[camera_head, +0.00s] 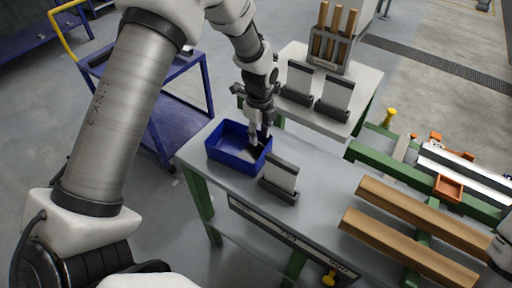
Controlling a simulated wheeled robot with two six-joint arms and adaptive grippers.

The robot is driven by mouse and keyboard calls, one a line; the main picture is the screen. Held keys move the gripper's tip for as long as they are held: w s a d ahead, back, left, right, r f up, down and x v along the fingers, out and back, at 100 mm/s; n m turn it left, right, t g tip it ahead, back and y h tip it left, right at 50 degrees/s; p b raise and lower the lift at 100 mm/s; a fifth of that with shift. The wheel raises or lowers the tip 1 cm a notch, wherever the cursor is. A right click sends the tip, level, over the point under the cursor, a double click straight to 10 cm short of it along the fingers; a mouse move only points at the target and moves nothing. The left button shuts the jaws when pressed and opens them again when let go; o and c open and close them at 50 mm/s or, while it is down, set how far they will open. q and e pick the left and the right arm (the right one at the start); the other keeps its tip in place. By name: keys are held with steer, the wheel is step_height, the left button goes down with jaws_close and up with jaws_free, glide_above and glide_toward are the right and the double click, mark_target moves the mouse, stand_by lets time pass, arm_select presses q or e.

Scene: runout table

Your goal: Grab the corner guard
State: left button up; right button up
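A blue open bin (225,160) stands on the grey runout table at its left end. My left gripper (260,137) points down over the bin's right side, with its fingertips at or just inside the rim. A small dark piece (257,149) shows right below the fingertips in the bin; it may be the corner guard, but it is too small and too covered to be sure. A narrow gap shows between the fingers; I cannot tell whether they hold the piece. Part of my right arm shows at the right edge; its gripper is not clearly visible.
A dark holder with a pale plate (282,175) stands just right of the bin. Behind are two similar holders (333,97) and a rack with wooden handles (334,50). Wooden beams (408,248) and an orange tray (449,187) lie on the right. The table's middle is clear.

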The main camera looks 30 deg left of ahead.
mark_target(257, 151)
arm_select(q)
steer(key=f, duration=0.3)
steer(key=f+p, duration=0.1)
steer(key=f, duration=0.1)
steer(key=shift+w+a, duration=0.1)
steer(key=shift+a, duration=0.2)
jaws_close()
steer(key=shift+r, duration=0.1)
